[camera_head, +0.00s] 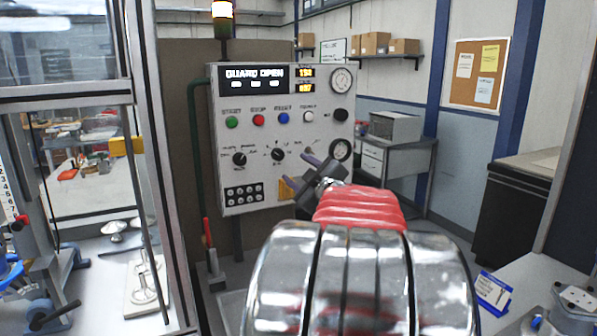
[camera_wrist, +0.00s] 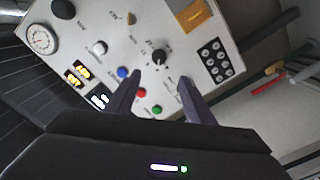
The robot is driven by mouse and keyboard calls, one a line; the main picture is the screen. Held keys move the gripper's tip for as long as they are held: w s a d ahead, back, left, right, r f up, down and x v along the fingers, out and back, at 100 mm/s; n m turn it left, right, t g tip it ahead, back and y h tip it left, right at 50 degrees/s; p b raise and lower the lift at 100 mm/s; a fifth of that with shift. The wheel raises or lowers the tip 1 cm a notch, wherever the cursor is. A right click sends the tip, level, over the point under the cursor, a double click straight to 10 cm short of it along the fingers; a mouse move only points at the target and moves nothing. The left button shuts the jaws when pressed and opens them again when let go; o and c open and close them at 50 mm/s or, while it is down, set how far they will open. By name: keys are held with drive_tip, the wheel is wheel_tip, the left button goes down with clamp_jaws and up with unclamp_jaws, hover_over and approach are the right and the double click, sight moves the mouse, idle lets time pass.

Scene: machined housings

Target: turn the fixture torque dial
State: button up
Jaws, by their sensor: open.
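A white control panel (camera_head: 217,140) stands ahead with black rotary knobs in its lower row. The left knob (camera_head: 239,159) and the middle knob (camera_head: 278,154) show clearly. Their labels are too small to read, so I cannot tell which is the fixture torque dial. My gripper (camera_head: 301,172) is in front of the panel's lower right. In the wrist view, my gripper (camera_wrist: 160,77) is open and empty. A black knob (camera_wrist: 159,57) with a white pointer shows between and just beyond the fingertips; contact is not visible.
Green (camera_head: 231,122), red (camera_head: 258,119) and blue (camera_head: 283,118) buttons sit above the knobs. A black keypad (camera_head: 244,194) is below, and a yellow label (camera_wrist: 196,15) shows near it. A framed guard post (camera_head: 160,150) stands left of the panel. A grey cabinet (camera_head: 395,150) stands behind right.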

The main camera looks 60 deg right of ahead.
sight(279, 156)
drive_tip(key=m, duration=0.3)
drive_tip(key=m+h, duration=0.1)
drive_tip(key=m, duration=0.5)
drive_tip(key=shift+w+a+f+g, duration=0.2)
drive_tip(key=shift+w+a+g, duration=0.05)
drive_tip(key=shift+a+g, duration=0.15)
drive_tip(key=x, duration=1.3)
drive_tip(key=shift+w+d+r, duration=0.1)
drive_tip(key=shift+w+d, duration=0.15)
drive_tip(key=shift+d, duration=0.1)
drive_tip(key=shift+c, duration=0.5)
drive_tip(key=c, duration=1)
drive_tip(key=shift+o, duration=0.2)
